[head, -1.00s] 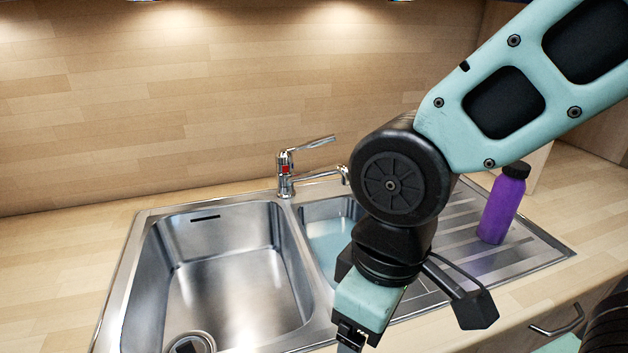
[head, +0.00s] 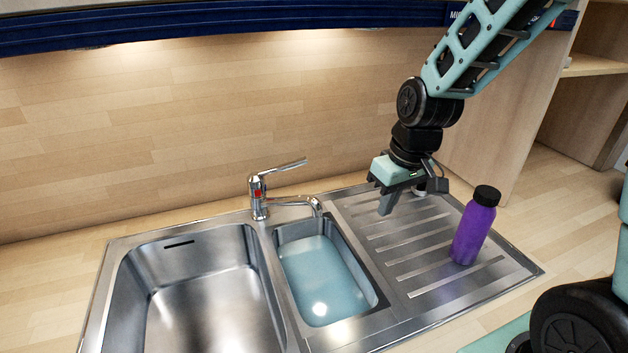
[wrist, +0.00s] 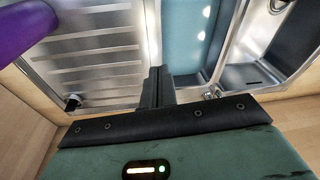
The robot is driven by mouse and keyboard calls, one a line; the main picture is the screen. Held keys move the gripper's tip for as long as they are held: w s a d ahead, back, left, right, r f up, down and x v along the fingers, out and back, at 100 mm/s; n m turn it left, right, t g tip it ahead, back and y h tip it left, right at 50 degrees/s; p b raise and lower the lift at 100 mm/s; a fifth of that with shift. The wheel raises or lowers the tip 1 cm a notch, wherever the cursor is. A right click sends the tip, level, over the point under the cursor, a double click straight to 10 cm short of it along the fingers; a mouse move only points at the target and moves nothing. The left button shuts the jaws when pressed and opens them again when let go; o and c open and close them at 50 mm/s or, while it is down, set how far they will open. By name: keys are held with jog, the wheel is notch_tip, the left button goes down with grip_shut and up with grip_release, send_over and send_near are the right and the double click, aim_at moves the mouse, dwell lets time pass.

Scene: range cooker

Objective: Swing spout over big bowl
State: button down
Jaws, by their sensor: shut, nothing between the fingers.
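The chrome faucet (head: 258,196) stands behind the two bowls, with its lever pointing up and right. Its spout (head: 300,201) points right, and its tip is over the back of the small bowl (head: 325,275), which holds bluish water. The big bowl (head: 205,300) is on the left and looks empty. My gripper (head: 385,208) is shut and empty, pointing down above the back of the drainer, to the right of the spout tip and apart from it. In the wrist view my shut fingers (wrist: 157,88) show between the drainer and the small bowl.
A purple bottle with a black cap (head: 473,228) stands on the ribbed drainer (head: 400,255), right of my gripper. A wooden wall (head: 190,130) is behind the sink. A blue-edged cabinet (head: 200,28) hangs above. Space over the big bowl is clear.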

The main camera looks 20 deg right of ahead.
jog(key=w+r+n+y, duration=0.1)
jog(key=w+y, duration=0.2)
jog(key=w, duration=0.3)
jog(key=w+r+n+t+y, duration=0.1)
jog(key=w+n+y, duration=0.1)
jog(key=w, duration=0.5)
jog(key=shift+w+r+y, duration=0.15)
jog(key=shift+r+y, duration=0.15)
jog(key=shift+y, duration=0.4)
jog(key=shift+a+f, duration=0.1)
jog(key=shift+a, duration=0.05)
jog(key=p, duration=0.5)
send_near(286, 203)
notch_tip(286, 203, down, 5)
jog(key=d, duration=0.1)
jog(key=shift+w+a, duration=0.25)
jog(key=shift+a, duration=0.3)
